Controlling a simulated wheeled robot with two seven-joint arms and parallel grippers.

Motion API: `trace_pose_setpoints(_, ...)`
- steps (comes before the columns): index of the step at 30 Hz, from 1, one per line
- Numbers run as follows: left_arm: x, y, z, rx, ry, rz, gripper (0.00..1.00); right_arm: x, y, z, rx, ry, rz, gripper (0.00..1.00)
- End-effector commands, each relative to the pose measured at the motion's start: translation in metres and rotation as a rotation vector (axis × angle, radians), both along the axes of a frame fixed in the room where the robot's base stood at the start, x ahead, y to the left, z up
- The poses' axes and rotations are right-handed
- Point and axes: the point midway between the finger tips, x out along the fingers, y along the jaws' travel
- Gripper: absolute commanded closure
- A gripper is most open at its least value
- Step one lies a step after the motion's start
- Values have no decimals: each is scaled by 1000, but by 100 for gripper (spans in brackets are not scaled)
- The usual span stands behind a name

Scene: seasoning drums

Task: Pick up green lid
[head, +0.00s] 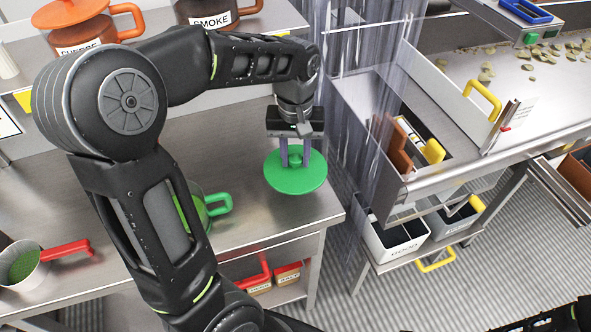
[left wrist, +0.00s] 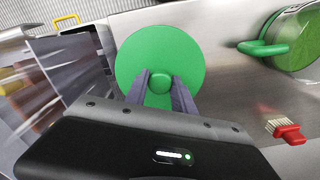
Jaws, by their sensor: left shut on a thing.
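The green lid (head: 312,181) is a flat round disc with a small central knob, near the right end of the metal table. It also fills the middle of the left wrist view (left wrist: 135,58). My left gripper (head: 295,160) is above the lid, fingers pointing down, shut on the knob; in the left wrist view its two fingers (left wrist: 161,85) sit on either side of the knob. I cannot tell whether the lid touches the table. The green-handled drum (head: 203,208) stands to the left, partly hidden by my arm. My right gripper is not in view.
A white container with a red handle (head: 25,267) stands at the left. Drums labelled CHEESE (head: 75,25) and SMOKE (head: 208,10) stand on the back shelf. Clear hanging strips (head: 345,110) are right of the table. A red-handled brush (left wrist: 290,134) lies nearby.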

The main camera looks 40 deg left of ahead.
Motion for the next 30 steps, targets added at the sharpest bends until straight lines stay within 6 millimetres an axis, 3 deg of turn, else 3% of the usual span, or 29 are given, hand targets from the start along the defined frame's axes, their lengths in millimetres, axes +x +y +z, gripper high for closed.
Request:
trace_pose_setpoints(3,1,0,19,0,-2,-1,100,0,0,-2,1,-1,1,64)
trace_pose_setpoints(7,0,0,29,0,-1,0,100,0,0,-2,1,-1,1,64)
trace_pose_setpoints(30,-2,4,30,-1,1,13,100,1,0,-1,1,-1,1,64)
